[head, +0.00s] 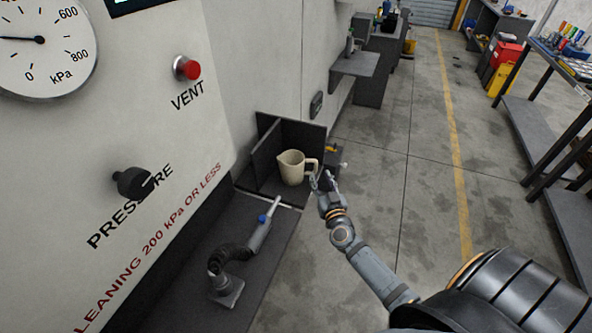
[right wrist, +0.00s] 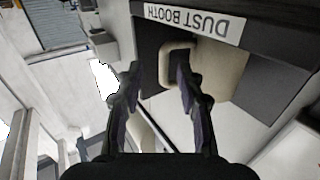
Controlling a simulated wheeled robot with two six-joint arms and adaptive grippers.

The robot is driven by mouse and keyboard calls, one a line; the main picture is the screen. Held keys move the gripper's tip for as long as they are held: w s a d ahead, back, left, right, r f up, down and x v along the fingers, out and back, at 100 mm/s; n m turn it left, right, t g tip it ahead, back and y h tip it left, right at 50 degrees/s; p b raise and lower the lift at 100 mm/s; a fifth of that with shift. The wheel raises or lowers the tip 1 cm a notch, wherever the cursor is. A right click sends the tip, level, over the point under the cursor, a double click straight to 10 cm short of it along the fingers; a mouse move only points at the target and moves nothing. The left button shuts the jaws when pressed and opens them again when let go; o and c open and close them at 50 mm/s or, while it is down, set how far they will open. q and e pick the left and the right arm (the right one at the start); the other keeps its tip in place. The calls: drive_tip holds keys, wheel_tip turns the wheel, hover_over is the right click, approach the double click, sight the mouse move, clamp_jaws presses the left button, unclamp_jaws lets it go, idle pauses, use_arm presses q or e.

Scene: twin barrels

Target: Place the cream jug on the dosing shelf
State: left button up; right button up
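The cream jug (head: 291,168) stands upright in a dark, partitioned booth (head: 264,155) against the wall panel, its handle facing right. My right gripper (head: 322,181) is at the handle side. In the right wrist view, its fingers (right wrist: 157,80) are spread apart. The jug handle (right wrist: 164,66) shows between them, with one fingertip seemingly inside the loop; contact cannot be told. A grey wall shelf (head: 353,64) with a small bottle on it is farther back; no label shows whether it is the dosing shelf. My left gripper is out of view.
A "DUST BOOTH" label (right wrist: 194,22) marks the booth edge. A rack (head: 560,70) stands at right. The floor between is clear.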

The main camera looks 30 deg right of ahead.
sight(316, 169)
drive_tip(key=x, duration=0.5)
drive_tip(key=shift+w+a+r+b, duration=0.1)
drive_tip(key=shift+w+a+b, duration=0.15)
drive_tip(key=shift+b, duration=0.05)
drive_tip(key=shift+s+r, duration=0.1)
drive_tip(key=shift+s, duration=0.05)
drive_tip(key=shift+c, duration=0.8)
clamp_jaws()
